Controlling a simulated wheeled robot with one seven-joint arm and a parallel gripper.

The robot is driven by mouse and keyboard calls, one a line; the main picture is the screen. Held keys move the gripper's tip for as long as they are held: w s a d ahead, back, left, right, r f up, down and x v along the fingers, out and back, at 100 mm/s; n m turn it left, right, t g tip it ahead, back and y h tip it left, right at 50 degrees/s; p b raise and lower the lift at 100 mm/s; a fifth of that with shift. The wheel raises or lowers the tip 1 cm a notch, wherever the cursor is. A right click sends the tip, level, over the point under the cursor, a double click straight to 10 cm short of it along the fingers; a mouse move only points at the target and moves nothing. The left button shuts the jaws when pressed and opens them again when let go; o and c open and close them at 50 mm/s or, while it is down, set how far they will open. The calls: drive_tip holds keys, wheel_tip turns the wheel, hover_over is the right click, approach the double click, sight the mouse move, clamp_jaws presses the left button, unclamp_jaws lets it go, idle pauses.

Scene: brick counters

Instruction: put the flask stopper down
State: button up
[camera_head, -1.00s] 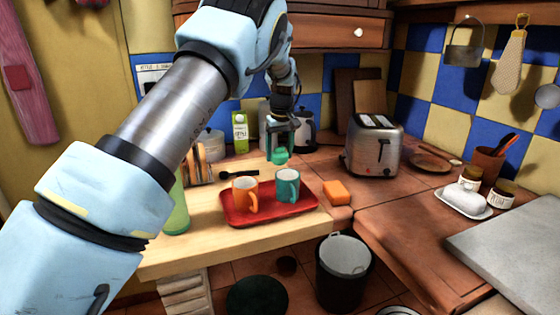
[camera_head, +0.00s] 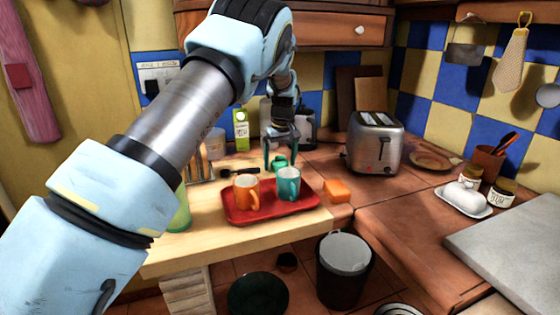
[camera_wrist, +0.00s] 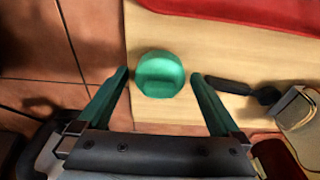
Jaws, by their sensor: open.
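The flask stopper is a small teal-green round piece (camera_wrist: 160,75). It sits on the light wooden board (camera_wrist: 200,48), close to the board's edge in the wrist view. In the head view the stopper (camera_head: 279,162) is behind the red tray, just behind the teal mug. My gripper (camera_wrist: 160,78) is open, with one finger on each side of the stopper and a visible gap on both sides. In the head view my gripper (camera_head: 282,160) points down over it.
A red tray (camera_head: 245,217) holds an orange mug (camera_head: 247,192) and a teal mug (camera_head: 288,184). A dark spoon-like utensil (camera_wrist: 232,87) lies beside one finger. An orange block (camera_head: 337,191) and a toaster (camera_head: 373,143) stand to the right. A green bottle (camera_head: 180,210) is at left.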

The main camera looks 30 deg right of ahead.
sight(282, 163)
wheel_tip(282, 163, up, 12)
drive_tip(key=s+b, duration=0.1)
drive_tip(key=b, duration=0.1)
drive_tip(key=shift+s, duration=0.35)
drive_tip(key=shift+s+a+r, duration=0.1)
idle(0.4)
